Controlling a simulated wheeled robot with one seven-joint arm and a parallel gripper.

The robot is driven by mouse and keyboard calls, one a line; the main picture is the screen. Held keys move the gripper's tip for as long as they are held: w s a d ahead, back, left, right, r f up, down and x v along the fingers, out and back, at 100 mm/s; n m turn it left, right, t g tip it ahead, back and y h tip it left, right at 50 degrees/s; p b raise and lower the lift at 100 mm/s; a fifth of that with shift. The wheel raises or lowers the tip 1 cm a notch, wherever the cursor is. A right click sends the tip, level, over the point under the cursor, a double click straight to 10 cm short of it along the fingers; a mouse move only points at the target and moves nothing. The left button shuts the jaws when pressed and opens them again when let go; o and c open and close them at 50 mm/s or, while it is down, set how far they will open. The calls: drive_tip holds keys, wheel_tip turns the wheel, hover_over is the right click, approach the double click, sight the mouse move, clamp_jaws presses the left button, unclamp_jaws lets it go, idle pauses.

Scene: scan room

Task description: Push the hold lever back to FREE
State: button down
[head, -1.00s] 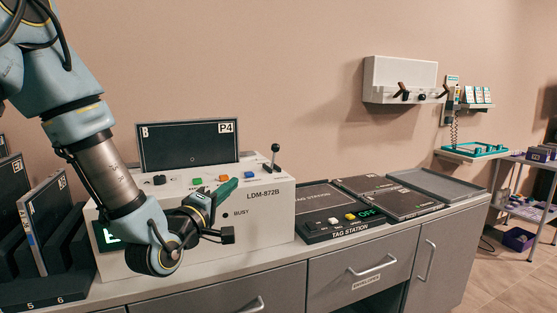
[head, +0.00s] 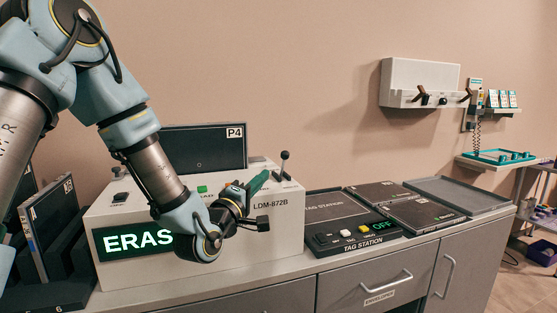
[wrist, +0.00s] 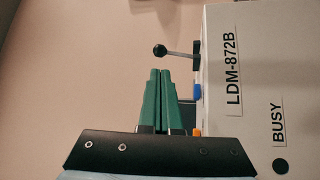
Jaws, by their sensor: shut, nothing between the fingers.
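The hold lever (head: 285,165) is a thin stalk with a dark ball knob on the top right of the white LDM-872B machine (head: 270,235). It stands nearly upright there. In the wrist view the lever (wrist: 180,54) sticks out sideways from the machine's top, ahead of my fingertips. I see no readable FREE mark. My gripper (head: 264,174) has green fingers, closed together and empty, above the machine's right part, left of the lever. In the wrist view the fingertips (wrist: 158,71) are apart from the knob, with a small gap.
The machine's green display (head: 138,241) reads "ERAS", partly hidden by my arm. A green button (head: 202,189) is on top, left of my gripper. The tag station (head: 345,236) is to the right. Space above the counter there is clear.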

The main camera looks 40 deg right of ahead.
sight(283, 156)
drive_tip(key=p+x, duration=0.2)
drive_tip(key=x, duration=0.7)
drive_tip(key=shift+w+d+p, duration=0.1)
drive_tip(key=shift+d+p, duration=0.1)
drive_tip(key=shift+p, duration=0.1)
drive_tip(key=shift+w+r, duration=0.1)
drive_tip(key=shift+r, duration=0.05)
